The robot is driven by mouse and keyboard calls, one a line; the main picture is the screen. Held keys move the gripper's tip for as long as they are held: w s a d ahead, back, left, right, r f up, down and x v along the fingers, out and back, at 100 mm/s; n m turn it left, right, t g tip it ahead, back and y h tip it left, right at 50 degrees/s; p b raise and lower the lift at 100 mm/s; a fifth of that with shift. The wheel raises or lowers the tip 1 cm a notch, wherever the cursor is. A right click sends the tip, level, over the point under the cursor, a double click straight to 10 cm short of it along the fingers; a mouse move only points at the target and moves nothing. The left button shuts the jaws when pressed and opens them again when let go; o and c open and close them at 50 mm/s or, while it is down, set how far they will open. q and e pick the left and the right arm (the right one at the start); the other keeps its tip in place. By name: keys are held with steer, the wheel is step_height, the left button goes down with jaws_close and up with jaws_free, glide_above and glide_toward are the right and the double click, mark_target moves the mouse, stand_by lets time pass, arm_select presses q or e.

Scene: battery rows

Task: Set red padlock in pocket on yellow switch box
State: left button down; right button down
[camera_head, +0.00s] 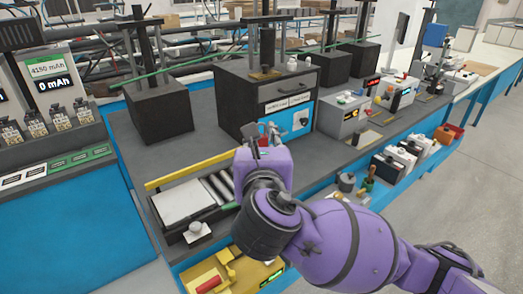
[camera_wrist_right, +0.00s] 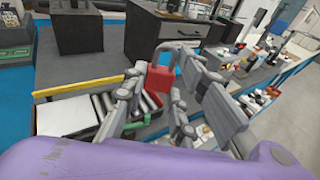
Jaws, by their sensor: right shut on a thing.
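The red padlock (camera_wrist_right: 160,78), with a grey shackle on top, is between the fingers of my right gripper (camera_wrist_right: 168,80) in the right wrist view. The gripper is shut on its red body, and the shackle sticks up. In the head view my right gripper (camera_head: 261,138) is above the bench, in front of the blue panel of a dark cabinet; the padlock is mostly hidden there. A yellow box or tray (camera_head: 228,268) is low at the bottom of the head view, with a red cylinder (camera_head: 208,284) in it. I cannot tell whether it is the switch box. My left gripper is not in view.
A dark cabinet (camera_head: 240,100) with a blue front stands behind the gripper. A roller tray with a white plate (camera_head: 183,202) and a yellow bar (camera_head: 195,170) is at left. Grey boxes (camera_head: 343,117) line the bench at right. The floor at right is clear.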

steer(key=shift+d+f+y, duration=0.15)
steer(key=shift+d+y, duration=0.05)
steer(key=shift+y, duration=0.1)
steer(key=s+d+f+n+g+y, duration=0.1)
steer(key=d+f+n+g+y, duration=0.1)
steer(key=f+n+g+y, duration=0.3)
steer(key=s+d+f+n+g+y, duration=0.2)
steer(key=f+n+g+y, duration=0.3)
steer(key=n+g+y, duration=0.5)
steer(key=shift+f+n, duration=0.2)
steer(key=shift+n, duration=0.7)
steer(key=shift+s, duration=0.1)
